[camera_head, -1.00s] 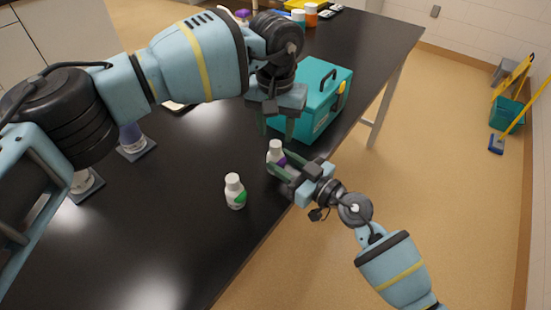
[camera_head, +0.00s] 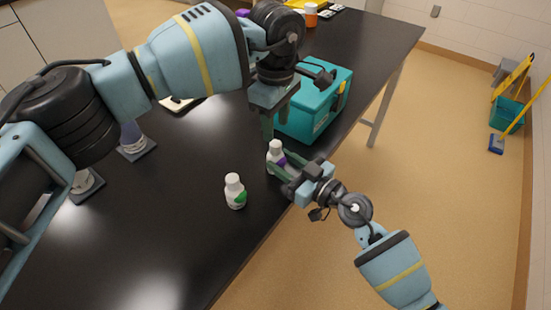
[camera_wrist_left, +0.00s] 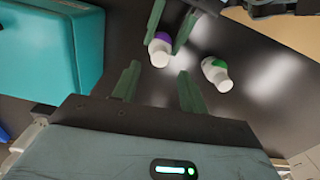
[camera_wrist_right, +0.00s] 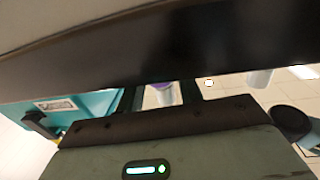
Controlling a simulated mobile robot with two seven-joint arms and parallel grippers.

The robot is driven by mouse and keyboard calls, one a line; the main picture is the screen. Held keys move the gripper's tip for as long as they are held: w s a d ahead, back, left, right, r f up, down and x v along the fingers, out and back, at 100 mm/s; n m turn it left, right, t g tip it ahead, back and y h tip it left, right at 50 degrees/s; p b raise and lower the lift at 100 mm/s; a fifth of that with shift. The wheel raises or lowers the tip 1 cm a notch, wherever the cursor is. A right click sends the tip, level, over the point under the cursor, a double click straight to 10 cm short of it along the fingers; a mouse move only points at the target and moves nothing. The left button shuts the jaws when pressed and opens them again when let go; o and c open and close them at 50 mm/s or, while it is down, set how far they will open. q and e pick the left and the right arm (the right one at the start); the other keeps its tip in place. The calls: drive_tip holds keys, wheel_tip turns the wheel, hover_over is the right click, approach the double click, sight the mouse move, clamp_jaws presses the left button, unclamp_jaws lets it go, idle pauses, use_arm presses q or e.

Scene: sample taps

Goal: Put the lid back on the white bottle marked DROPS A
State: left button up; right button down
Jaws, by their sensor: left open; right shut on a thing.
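A white bottle with a purple label (camera_head: 276,150) stands upright near the table's front edge, its white top facing up. My right gripper (camera_head: 280,165) is shut around its body from the right; it also shows between the fingers in the right wrist view (camera_wrist_right: 163,97). Another white bottle, with a green label (camera_head: 235,192), stands upright to the left, apart from both grippers. The lettering is too small to read, and I see no loose lid. My left gripper (camera_head: 274,126) is open and empty above and behind the purple-labelled bottle; its spread fingers show in the left wrist view (camera_wrist_left: 158,88).
A teal case (camera_head: 312,110) stands on the black table (camera_head: 150,225) close behind my left gripper. The table around the green-labelled bottle is clear.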

sight(275, 143)
use_arm(q)
drive_tip(key=n, duration=0.4)
drive_tip(key=shift+r+n, duration=0.25)
drive_tip(key=shift+n, duration=0.15)
drive_tip(key=n, duration=0.4)
drive_tip(key=shift+r+n, duration=0.25)
drive_tip(key=shift+n, duration=0.05)
drive_tip(key=n, duration=0.4)
drive_tip(key=shift+r, duration=0.25)
drive_tip(key=n, duration=0.3)
drive_tip(key=shift+r+n, duration=0.15)
drive_tip(key=shift+n, duration=0.25)
drive_tip(key=shift+f, duration=4)
